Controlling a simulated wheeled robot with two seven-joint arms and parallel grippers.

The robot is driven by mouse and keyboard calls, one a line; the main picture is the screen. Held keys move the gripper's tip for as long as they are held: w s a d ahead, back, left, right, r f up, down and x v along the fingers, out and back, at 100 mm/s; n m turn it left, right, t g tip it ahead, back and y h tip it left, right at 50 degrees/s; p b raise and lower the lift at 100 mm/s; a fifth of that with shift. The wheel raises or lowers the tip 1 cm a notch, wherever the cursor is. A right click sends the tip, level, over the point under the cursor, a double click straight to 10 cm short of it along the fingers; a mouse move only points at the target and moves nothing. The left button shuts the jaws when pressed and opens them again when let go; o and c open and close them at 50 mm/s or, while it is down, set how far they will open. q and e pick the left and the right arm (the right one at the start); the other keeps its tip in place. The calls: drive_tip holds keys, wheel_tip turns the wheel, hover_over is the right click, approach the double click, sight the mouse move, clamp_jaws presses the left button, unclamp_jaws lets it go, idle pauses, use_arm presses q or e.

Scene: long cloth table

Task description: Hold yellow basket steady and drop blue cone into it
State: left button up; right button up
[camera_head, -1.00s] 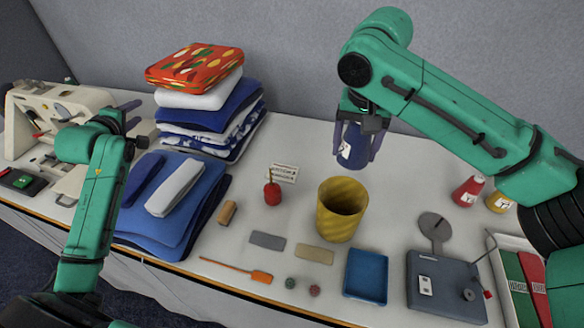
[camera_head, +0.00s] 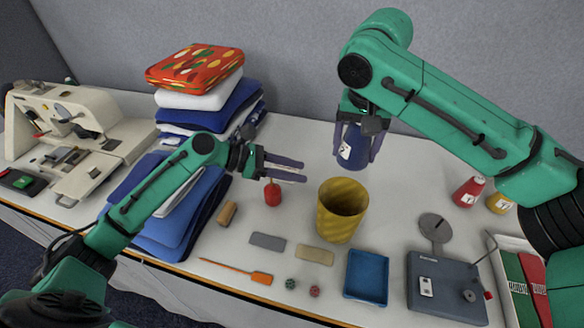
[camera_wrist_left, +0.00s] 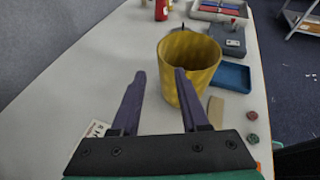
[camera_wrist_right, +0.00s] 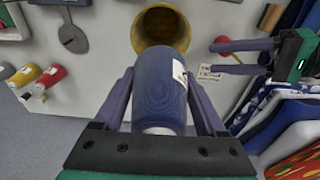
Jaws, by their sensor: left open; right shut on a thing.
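The yellow basket (camera_head: 342,212) stands upright and open-topped in the middle of the table. It also shows in the left wrist view (camera_wrist_left: 189,85) just ahead of the fingers, and in the right wrist view (camera_wrist_right: 160,28). My left gripper (camera_head: 303,171) is open and empty, to the left of the basket and apart from it. My right gripper (camera_head: 356,155) is shut on the blue cone (camera_head: 351,148), holding it above the table behind the basket. The cone has a white label and fills the space between the fingers in the right wrist view (camera_wrist_right: 158,90).
A blue tray (camera_head: 366,276) and a grey scale-like device (camera_head: 440,285) lie right of front. Folded cloths (camera_head: 210,120) are stacked at left. Red (camera_head: 467,192) and yellow (camera_head: 499,203) cones stand at right.

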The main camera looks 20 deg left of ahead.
sight(334, 179)
use_arm(q)
drive_tip(key=x, duration=1.1)
drive_tip(key=shift+w+d, duration=0.1)
drive_tip(key=shift+d, duration=0.25)
clamp_jaws()
